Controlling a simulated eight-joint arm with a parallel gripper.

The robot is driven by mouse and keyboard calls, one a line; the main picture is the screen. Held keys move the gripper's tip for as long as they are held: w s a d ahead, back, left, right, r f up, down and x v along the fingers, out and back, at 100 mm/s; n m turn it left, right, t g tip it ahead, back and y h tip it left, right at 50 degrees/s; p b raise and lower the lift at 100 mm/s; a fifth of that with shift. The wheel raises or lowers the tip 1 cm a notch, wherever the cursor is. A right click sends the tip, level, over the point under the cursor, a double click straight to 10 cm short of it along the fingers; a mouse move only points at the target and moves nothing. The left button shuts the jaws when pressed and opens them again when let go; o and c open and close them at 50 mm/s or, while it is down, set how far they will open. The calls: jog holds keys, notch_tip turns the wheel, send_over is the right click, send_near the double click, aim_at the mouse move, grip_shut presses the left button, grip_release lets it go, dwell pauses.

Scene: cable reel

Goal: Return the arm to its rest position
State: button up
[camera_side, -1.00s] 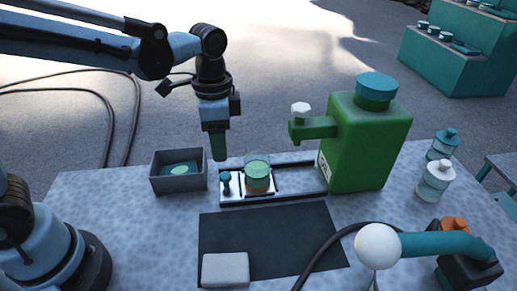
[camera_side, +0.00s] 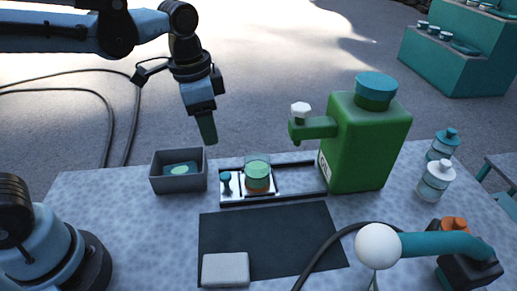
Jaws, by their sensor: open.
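My gripper (camera_side: 207,128) hangs from my arm at the upper left, in the air above the back edge of the table. It points down and is slightly tilted. Its fingers overlap from this side, and nothing shows held between them. It is apart from the grey open box (camera_side: 178,184) below and to its left.
A large green bottle-like machine (camera_side: 365,140) stands right of the tray. A dark mat (camera_side: 290,240) with a pale block (camera_side: 226,269) lies in front. A white ball on a teal arm (camera_side: 377,246), a cable and two bottles (camera_side: 434,180) are at right. The air around my gripper is clear.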

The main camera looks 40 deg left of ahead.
jog(key=s+a+f+n+t, duration=0.2)
jog(key=s+a+n+t, duration=0.2)
jog(key=a+n+t, duration=0.1)
jog(key=shift+s+a+n+t, duration=0.25)
jog(key=shift+a+n+t, duration=0.2)
jog(key=shift+n, duration=0.65)
dwell(0.6)
